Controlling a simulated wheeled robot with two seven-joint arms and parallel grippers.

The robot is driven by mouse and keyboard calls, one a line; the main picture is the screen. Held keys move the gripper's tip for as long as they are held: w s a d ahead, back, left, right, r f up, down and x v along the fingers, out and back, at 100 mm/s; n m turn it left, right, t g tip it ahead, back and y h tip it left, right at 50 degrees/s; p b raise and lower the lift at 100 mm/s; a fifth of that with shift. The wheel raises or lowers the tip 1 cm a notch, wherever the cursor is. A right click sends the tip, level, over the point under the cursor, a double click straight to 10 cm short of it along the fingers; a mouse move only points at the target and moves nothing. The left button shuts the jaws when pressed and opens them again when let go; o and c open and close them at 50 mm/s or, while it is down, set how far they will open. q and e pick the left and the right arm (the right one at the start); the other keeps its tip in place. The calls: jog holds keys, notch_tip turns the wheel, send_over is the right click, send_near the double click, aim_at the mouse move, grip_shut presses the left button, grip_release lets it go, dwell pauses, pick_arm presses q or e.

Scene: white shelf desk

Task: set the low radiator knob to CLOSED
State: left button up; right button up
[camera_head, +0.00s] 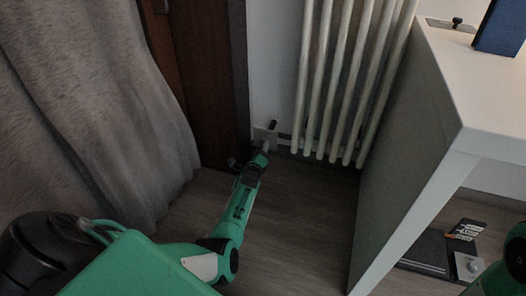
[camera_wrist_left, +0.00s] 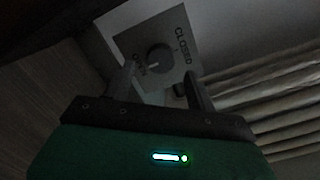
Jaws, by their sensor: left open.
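The low radiator knob (camera_wrist_left: 159,57) is a round grey knob on a pale square plate (camera_wrist_left: 182,18) marked CLOSED and OPEN. A pale mark on the knob points toward the lower left, near the word OPEN. The plate (camera_head: 260,134) shows small in the head view, low on the wall between the dark wood and the radiator. My left gripper (camera_wrist_left: 162,86) is open in the wrist view, its fingers to either side below the knob, with no clear contact. In the head view the left gripper (camera_head: 252,158) is just in front of the plate. My right gripper is out of view.
The white radiator (camera_head: 346,75) rises right of the plate. A grey curtain (camera_head: 90,100) and dark wooden panel (camera_head: 212,80) stand left. The white desk (camera_head: 415,160) stands right, with a blue item (camera_head: 500,28) on top. Floor (camera_head: 290,220) between curtain and desk is clear.

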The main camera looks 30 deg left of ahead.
pick_arm(q)
jog(key=shift+b+x, duration=0.75)
jog(key=shift+x, duration=0.9)
jog(key=shift+c, duration=0.5)
jog(key=c, duration=0.9)
